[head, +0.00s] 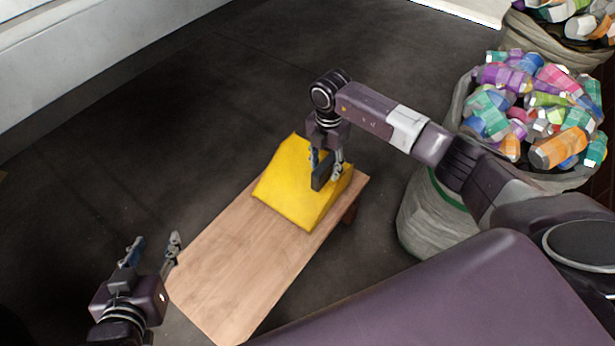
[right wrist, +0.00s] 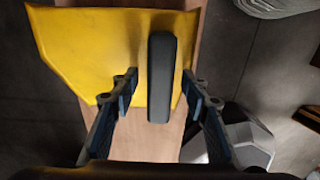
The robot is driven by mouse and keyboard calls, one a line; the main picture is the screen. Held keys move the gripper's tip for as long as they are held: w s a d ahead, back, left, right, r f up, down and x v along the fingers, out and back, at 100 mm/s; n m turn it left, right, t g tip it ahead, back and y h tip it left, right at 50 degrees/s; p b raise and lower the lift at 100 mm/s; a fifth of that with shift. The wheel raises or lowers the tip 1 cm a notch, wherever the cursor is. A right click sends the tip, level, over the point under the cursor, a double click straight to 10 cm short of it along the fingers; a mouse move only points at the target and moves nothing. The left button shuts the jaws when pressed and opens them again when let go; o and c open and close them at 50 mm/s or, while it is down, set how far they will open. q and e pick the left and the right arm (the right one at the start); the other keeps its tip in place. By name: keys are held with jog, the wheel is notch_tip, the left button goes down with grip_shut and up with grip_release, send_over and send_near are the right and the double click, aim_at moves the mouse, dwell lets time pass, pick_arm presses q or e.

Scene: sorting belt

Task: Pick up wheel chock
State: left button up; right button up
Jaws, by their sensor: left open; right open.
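The yellow wedge-shaped wheel chock (head: 293,183) lies on the far end of a wooden bench in the head view. A dark upright bar (head: 322,171), which looks like its handle, stands at its near right side. My right gripper (head: 326,175) is over that side, with its fingers on either side of the bar. In the right wrist view the chock (right wrist: 100,45) fills the upper left, and the dark bar (right wrist: 161,77) lies between the open fingers (right wrist: 161,95), apart from both. My left gripper (head: 152,246) is open and empty at the lower left, beside the bench.
The wooden bench (head: 235,262) is bare on its near part. Sacks full of colourful bottles and cans stand at the right, the nearer one (head: 430,215) close to my right arm. A pale wall (head: 95,65) runs along the upper left. Dark floor is free left of the bench.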

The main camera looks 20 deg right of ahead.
jog(key=shift+f, duration=0.25)
dwell(0.3)
grip_shut()
jog(key=shift+r, duration=0.1)
